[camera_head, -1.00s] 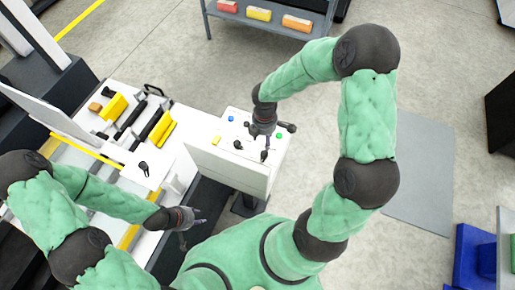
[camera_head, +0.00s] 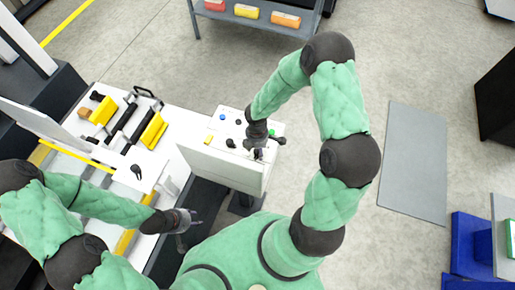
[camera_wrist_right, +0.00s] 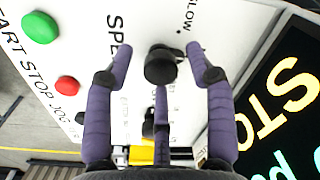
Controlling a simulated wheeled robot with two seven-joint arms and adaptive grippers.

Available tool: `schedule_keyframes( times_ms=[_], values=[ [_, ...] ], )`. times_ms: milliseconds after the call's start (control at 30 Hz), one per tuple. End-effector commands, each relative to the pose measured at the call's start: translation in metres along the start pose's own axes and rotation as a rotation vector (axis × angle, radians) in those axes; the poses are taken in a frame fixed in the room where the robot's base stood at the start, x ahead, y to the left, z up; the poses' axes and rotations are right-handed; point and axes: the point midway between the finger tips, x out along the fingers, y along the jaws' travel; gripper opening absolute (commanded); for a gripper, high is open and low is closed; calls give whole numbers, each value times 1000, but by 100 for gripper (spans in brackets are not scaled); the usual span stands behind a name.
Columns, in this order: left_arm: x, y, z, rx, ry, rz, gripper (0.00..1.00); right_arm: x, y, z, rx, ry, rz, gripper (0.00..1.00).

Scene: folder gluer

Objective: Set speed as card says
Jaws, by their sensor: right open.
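The white control panel (camera_head: 222,168) stands left of centre in the head view. My right gripper (camera_head: 259,154) is over its right part. In the right wrist view a black knob (camera_wrist_right: 160,66) sits beside partly hidden lettering that starts "SPE", with "SLOW" near it. My right gripper (camera_wrist_right: 160,78) is open, with the knob between its spread fingertips. I cannot tell whether they touch it. The knob's setting is not readable. No card can be made out. My left gripper (camera_head: 192,217) is empty and looks open, low beside the machine.
In the right wrist view a green button (camera_wrist_right: 40,27) and a red button (camera_wrist_right: 67,85) lie left of the knob. A dark display (camera_wrist_right: 280,110) with large lettering is at right. The white machine bed (camera_head: 185,128) with yellow blocks is left of the panel.

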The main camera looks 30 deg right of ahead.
Motion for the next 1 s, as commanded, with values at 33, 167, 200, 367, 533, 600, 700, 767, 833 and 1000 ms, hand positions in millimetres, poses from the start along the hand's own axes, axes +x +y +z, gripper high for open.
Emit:
schedule_keyframes(
  times_ms=[33,167,200,367,533,600,700,767,833,1000],
  values=[
    [0,0,0,0,0,0,40,0,0,0,0,0,0,55],
    [0,0,0,0,0,0,40,0,0,0,0,0,0,24],
    [0,0,0,0,0,0,40,0,0,0,0,0,0,13],
    [0,0,0,0,0,0,40,0,0,0,1,0,0,0],
    [2,-1,0,0,0,0,40,0,0,0,14,0,0,0],
    [4,-1,0,0,0,0,40,0,0,0,30,1,0,0],
    [8,-3,0,0,0,0,40,1,0,1,68,2,1,0],
    [12,-4,0,0,0,0,40,2,0,1,102,3,0,0],
    [17,-6,-1,0,0,0,40,2,1,1,147,5,2,0],
    [31,-11,-1,0,0,0,40,3,1,1,290,12,2,0]
  ],
)
